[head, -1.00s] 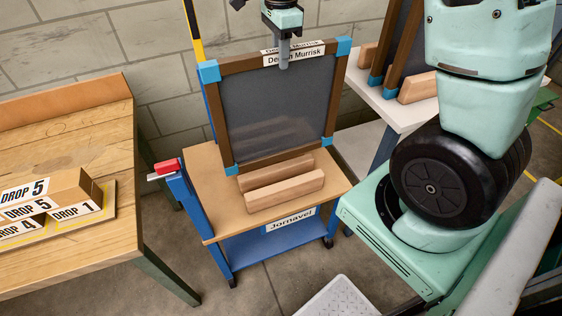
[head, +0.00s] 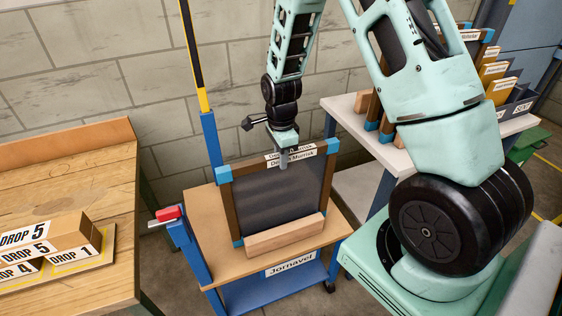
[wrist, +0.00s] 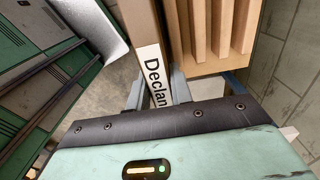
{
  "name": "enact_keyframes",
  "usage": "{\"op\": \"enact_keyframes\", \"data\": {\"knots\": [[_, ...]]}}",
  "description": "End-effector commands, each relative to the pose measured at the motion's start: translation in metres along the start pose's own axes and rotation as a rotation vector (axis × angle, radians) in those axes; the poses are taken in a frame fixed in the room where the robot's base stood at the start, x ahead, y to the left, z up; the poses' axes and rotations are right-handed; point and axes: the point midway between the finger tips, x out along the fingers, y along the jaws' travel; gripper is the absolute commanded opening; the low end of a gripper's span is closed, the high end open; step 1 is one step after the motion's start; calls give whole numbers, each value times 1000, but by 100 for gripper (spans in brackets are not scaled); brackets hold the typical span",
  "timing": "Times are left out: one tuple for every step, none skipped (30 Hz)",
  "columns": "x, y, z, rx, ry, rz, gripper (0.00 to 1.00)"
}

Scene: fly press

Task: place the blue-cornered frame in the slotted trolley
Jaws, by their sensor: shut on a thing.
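The blue-cornered frame (head: 285,190), with brown bars and a dark panel, stands roughly upright over the slotted trolley (head: 205,215), a blue trolley with a wooden top labelled "Jornavel". My gripper (head: 283,160) is shut on the middle of its labelled top bar. In the wrist view, my fingers (wrist: 158,92) straddle the top bar (wrist: 143,35) beside the word "Declan". The frame's lower edge is hidden behind the trolley's front wooden bar (head: 285,238), so I cannot tell whether it is fully seated. Wooden slats (wrist: 222,25) show beside the frame in the wrist view.
A wooden bench (head: 70,185) with "DROP" labelled blocks (head: 60,232) stands at the left. A white-topped table (head: 350,105) with other blue-cornered frames is at the back right. A red-handled part (head: 168,213) juts from the trolley's left side. A block wall stands behind.

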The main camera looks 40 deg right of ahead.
Motion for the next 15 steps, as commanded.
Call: {"op": "enact_keyframes", "data": {"knots": [[7, 0, 0, 0, 1, 3, 0], [10, 0, 0, -1, 1, 2, 0], [15, 0, 0, -1, 1, 3, 0], [17, 0, 0, -1, 0, 2, 0], [19, 0, 0, -1, 0, 0, 0], [21, 0, 0, -1, 0, 0, 0], [22, 0, 0, -1, 0, 0, 0], [22, 0, 0, -1, 0, -1, 0], [22, 0, 0, -1, 0, -1, 0], [22, -1, 0, -1, 0, -1, 0], [22, -1, 0, -1, 0, -1, 0], [22, -1, 0, -1, 0, -1, 0], [22, -1, 0, -1, 0, -1, 0], [22, -1, 0, -1, 0, -1, 0], [23, -1, 0, -1, 0, -1, 0]]}}
